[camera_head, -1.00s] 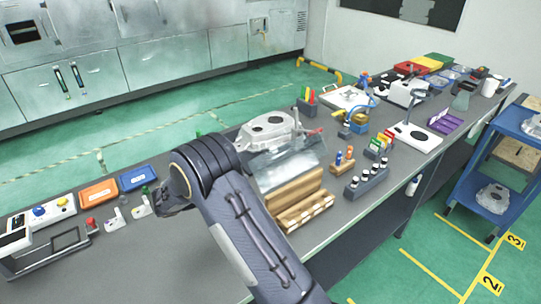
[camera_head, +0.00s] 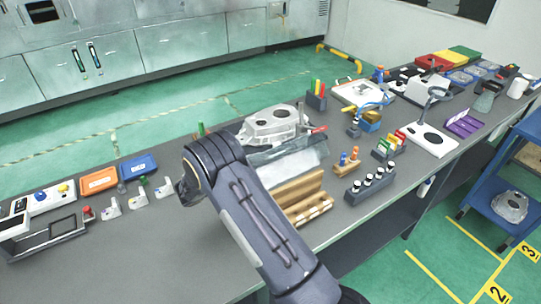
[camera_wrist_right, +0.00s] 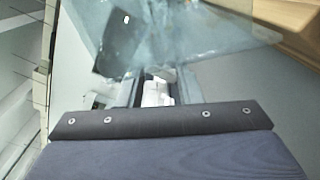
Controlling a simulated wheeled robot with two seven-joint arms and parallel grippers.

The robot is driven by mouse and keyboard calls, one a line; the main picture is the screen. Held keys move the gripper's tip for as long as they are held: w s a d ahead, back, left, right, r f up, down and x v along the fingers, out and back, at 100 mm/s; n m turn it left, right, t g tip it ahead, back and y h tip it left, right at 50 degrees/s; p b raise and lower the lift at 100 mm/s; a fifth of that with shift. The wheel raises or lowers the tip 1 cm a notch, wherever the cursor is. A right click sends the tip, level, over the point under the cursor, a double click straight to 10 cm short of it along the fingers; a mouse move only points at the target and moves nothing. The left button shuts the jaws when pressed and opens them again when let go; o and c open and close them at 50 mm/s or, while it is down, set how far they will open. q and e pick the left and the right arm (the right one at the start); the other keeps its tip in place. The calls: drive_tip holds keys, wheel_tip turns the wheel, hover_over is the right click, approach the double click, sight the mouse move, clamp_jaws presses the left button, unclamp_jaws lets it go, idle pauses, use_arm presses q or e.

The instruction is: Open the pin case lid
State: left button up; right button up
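The wooden pin case (camera_head: 296,190) sits on the grey bench, right of my right forearm. A plain wooden board slopes up at its back, and a lower front strip carries pale marks; I cannot tell for certain how its lid stands. My right arm crosses the case's left side in the head view. My right gripper (camera_head: 187,190) points away to the left of the case, its fingers mostly hidden behind the wrist. In the right wrist view its fingers (camera_wrist_right: 155,88) show dark, with a pale patch between them; wood shows at the top right. My left gripper is out of view.
A clear sheet (camera_head: 290,160) and a metal casting (camera_head: 272,125) lie behind the case. A rack of white-capped bottles (camera_head: 370,186) is to its right. Small white stands (camera_head: 138,203) are left of my gripper. The bench front at left is clear.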

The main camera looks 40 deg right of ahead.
sight(268, 159)
drive_tip(key=shift+s+d+p, duration=0.15)
drive_tip(key=shift+d+p, duration=0.15)
drive_tip(key=shift+d, duration=1)
drive_tip(key=shift+s+d+p, duration=0.15)
drive_tip(key=shift+d+p, duration=0.15)
drive_tip(key=shift+d, duration=0.95)
drive_tip(key=shift+c, duration=0.2)
clamp_jaws()
drive_tip(key=shift+f, duration=0.1)
